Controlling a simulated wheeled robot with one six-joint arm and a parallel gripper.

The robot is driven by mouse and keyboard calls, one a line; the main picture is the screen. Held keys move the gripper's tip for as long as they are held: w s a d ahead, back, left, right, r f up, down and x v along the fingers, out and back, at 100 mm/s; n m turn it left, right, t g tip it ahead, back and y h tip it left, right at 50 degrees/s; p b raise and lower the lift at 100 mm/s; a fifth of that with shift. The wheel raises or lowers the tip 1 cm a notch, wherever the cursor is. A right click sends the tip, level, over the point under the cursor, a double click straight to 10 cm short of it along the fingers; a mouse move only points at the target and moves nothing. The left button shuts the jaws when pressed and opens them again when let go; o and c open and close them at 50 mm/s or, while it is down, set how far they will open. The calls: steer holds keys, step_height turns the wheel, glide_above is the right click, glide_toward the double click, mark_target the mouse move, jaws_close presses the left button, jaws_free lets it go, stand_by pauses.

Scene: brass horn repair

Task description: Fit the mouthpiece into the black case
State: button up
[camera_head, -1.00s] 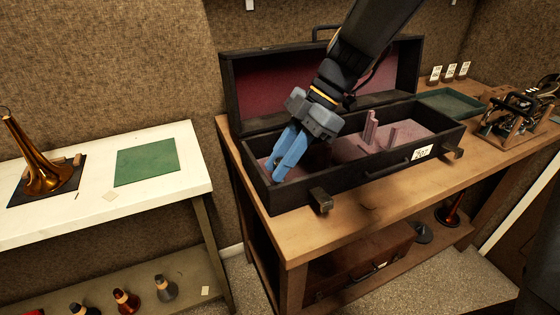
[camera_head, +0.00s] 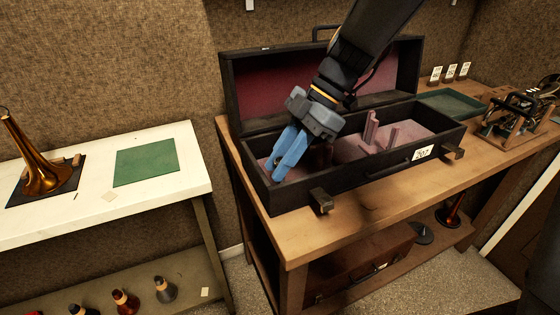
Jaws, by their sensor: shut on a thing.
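The black case (camera_head: 345,172) stands open on the wooden bench, its lid (camera_head: 253,95) tilted up at the back. Its inside is lined in dull pink, with upright dividers (camera_head: 371,127) near the middle. My gripper (camera_head: 277,172) points down into the left end of the case, its blue fingers close to the lining. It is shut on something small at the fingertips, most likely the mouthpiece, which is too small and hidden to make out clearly. I cannot tell whether that thing touches the case lining.
A brass horn bell (camera_head: 45,172) stands on a dark mat on the white table at left, beside a green mat (camera_head: 146,160). A green tray (camera_head: 450,103) and a mechanical fixture (camera_head: 520,112) sit right of the case. Latches (camera_head: 321,200) stick out at the case front.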

stand_by(0.3)
steer(key=o, duration=1.1)
steer(key=shift+c, duration=0.2)
